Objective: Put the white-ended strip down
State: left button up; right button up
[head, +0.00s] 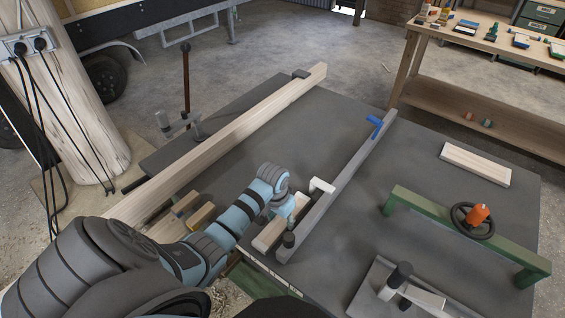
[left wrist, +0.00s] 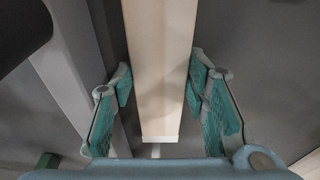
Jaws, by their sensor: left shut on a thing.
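The white-ended strip (head: 268,236) is a short pale wooden piece beside the long grey fence (head: 345,183) on the dark table. My left gripper (head: 289,207) is shut on it from above. In the left wrist view the strip (left wrist: 160,65) runs between both fingers of the left gripper (left wrist: 160,100), and its pale end (left wrist: 160,138) faces the palm. I cannot tell whether the strip touches the table. The gripper hides part of it in the head view. My right gripper is not in view.
A long timber beam (head: 225,143) lies along the table's left side. Small wooden blocks (head: 195,213) sit near my left arm. A blue clamp (head: 376,127) is on the fence. A pale board (head: 475,163) and a green frame (head: 460,232) stand right. The table between fence and board is clear.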

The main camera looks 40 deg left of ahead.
aim_at(279, 224)
pick_arm(q)
jog(key=o, duration=1.3)
jog(key=shift+w, duration=0.1)
jog(key=r+p, duration=0.1)
jog(key=r, duration=0.3)
jog(key=s+r+p, duration=0.1)
jog(key=r, duration=0.3)
jog(key=s+r+p, duration=0.1)
jog(key=r, duration=0.3)
jog(key=shift+r, duration=0.15)
jog(key=shift+w+d, duration=0.1)
jog(key=shift+d, duration=0.05)
